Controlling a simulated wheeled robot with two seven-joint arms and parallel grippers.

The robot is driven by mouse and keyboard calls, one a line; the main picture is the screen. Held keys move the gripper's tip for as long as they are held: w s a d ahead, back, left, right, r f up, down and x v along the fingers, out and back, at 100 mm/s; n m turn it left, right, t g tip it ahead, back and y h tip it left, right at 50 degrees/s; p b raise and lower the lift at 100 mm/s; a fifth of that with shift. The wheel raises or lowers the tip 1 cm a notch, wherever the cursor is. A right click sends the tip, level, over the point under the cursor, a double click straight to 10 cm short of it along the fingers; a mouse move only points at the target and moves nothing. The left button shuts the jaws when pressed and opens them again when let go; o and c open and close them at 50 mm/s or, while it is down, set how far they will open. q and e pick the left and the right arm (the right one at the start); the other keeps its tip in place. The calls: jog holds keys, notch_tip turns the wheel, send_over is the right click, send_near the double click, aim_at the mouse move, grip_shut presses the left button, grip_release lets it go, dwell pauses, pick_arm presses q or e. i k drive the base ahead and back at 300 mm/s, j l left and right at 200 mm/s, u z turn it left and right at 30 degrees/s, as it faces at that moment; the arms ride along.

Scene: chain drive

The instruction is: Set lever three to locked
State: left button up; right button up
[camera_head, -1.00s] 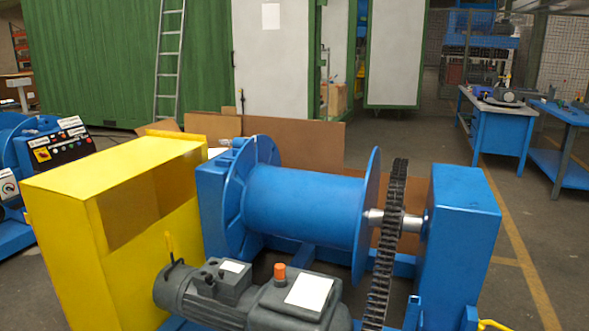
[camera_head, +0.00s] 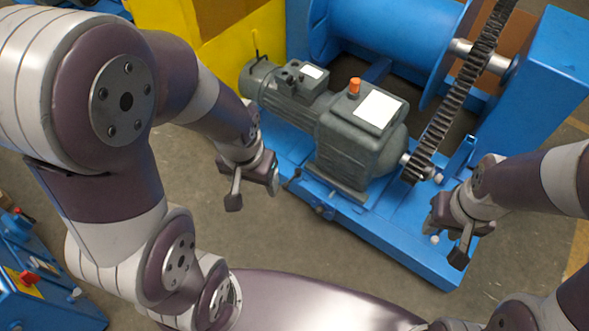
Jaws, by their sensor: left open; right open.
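No part that I can make out as lever three shows clearly in the head view. A small dark handle-like part (camera_head: 292,179) sits at the front left edge of the blue base frame (camera_head: 385,230), close to the right of my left gripper. My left gripper (camera_head: 252,194) is open and empty, in front of the motor's left part. My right gripper (camera_head: 447,243) is open and empty, over the front right part of the base frame, and hides what lies behind it. Whether either gripper touches anything cannot be told.
The grey motor and gearbox (camera_head: 355,150) with an orange cap stand on the base. The chain (camera_head: 465,85) rises beside the blue drum (camera_head: 385,35) and the right housing (camera_head: 545,75). A yellow cover (camera_head: 225,35) is behind. A blue control unit (camera_head: 40,275) is at lower left.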

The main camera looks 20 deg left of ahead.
aim_at(297, 172)
jog(key=i+j, duration=0.65)
jog(key=i+z, duration=0.05)
jog(key=i, duration=0.05)
